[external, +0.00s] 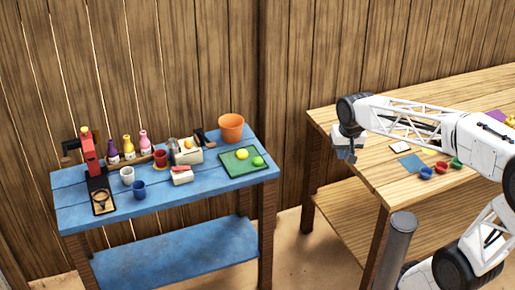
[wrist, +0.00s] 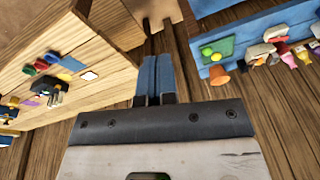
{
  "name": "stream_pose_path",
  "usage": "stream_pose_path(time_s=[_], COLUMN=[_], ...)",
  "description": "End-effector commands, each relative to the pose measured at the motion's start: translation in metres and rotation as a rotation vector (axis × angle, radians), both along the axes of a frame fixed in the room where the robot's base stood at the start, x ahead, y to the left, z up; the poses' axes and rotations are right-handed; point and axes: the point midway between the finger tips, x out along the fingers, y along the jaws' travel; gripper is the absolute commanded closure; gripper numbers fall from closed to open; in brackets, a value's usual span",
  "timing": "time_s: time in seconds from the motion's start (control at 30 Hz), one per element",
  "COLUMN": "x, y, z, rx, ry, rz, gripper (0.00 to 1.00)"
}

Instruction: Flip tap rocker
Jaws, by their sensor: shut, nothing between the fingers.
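A red tap-like stand (external: 89,150) with a black base tray stands at the left end of the blue table. The red stand is not clear in the wrist view.
The blue table (external: 160,208) also holds bottles, cups, a cream box (external: 188,155), an orange pot (external: 231,128) and a green tray (external: 229,165) with balls. The wooden table (external: 335,125) carries a white plate (external: 400,148), a blue square and small bowls. A gap separates the tables.

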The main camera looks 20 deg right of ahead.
Motion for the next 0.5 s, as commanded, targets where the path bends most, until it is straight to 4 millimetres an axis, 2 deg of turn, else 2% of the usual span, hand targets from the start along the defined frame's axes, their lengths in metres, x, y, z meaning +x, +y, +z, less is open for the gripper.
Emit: stream_pose_path(time_s=[0.03, 0.5], x=[0.014, 0.132], y=[0.005, 0.059], z=[0.003, 0.019], rx=[0.011, 0.112], ry=[0.007, 0.061], rz=[-0.025, -0.295], gripper=[1.0, 1.0])
